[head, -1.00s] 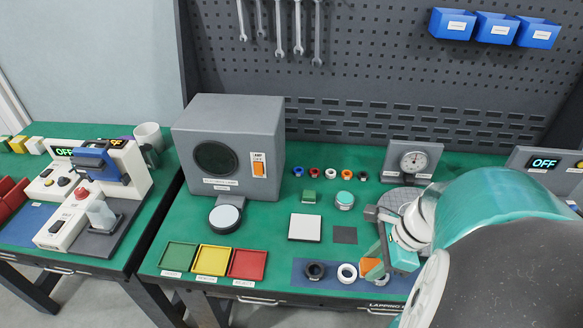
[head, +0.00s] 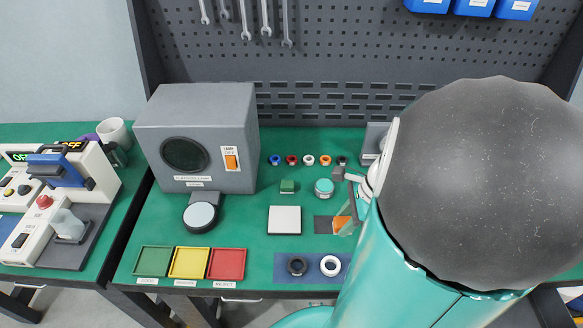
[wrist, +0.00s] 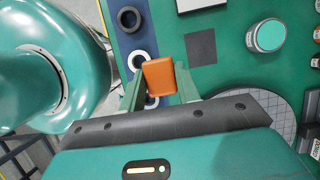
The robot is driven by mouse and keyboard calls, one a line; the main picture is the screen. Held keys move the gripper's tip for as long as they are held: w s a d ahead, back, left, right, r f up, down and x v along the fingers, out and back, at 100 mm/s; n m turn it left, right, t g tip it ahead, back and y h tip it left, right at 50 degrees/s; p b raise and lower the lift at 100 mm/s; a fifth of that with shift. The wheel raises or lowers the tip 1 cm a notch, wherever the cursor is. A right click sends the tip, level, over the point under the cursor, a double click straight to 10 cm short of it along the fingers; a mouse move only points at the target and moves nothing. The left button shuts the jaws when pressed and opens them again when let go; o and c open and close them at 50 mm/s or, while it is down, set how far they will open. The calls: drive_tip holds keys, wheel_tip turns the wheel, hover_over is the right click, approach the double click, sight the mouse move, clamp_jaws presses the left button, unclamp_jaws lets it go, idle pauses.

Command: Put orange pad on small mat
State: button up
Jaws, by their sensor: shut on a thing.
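The orange pad (head: 341,224) is held in my gripper (wrist: 160,78), between its two green fingers; it also shows in the wrist view (wrist: 161,76). The small mat is a flat dark grey square (head: 323,225) on the green bench, right of a white square plate. In the head view the pad overlaps the mat's right part; my arm hides what lies behind. In the wrist view the mat (wrist: 201,48) lies fully clear, up and right of the pad, so the pad is held above the bench and off to one side of the mat.
A white plate (head: 284,220) sits left of the mat and a teal-topped round jar (head: 324,187) behind it. A black ring (head: 297,266) and a white ring (head: 330,266) lie on a blue strip in front. A round grey gridded plate (wrist: 262,110) is right in the wrist view.

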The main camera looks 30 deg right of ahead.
drive_tip(key=w+d+f, duration=0.1)
drive_tip(key=w+f, duration=0.1)
drive_tip(key=w, duration=0.1)
hover_over(323, 225)
drive_tip(key=s+d, duration=0.1)
wheel_tip(323, 225, down, 5)
drive_tip(key=shift+d+f, duration=0.1)
drive_tip(key=shift+d, duration=0.05)
drive_tip(key=shift+w+f, duration=0.15)
drive_tip(key=shift+f, duration=1.5)
drive_tip(key=shift+f, duration=0.2)
drive_tip(key=o, duration=1)
drive_tip(key=shift+d, duration=0.1)
drive_tip(key=shift+c, duration=0.2)
drive_tip(key=shift+r, duration=0.1)
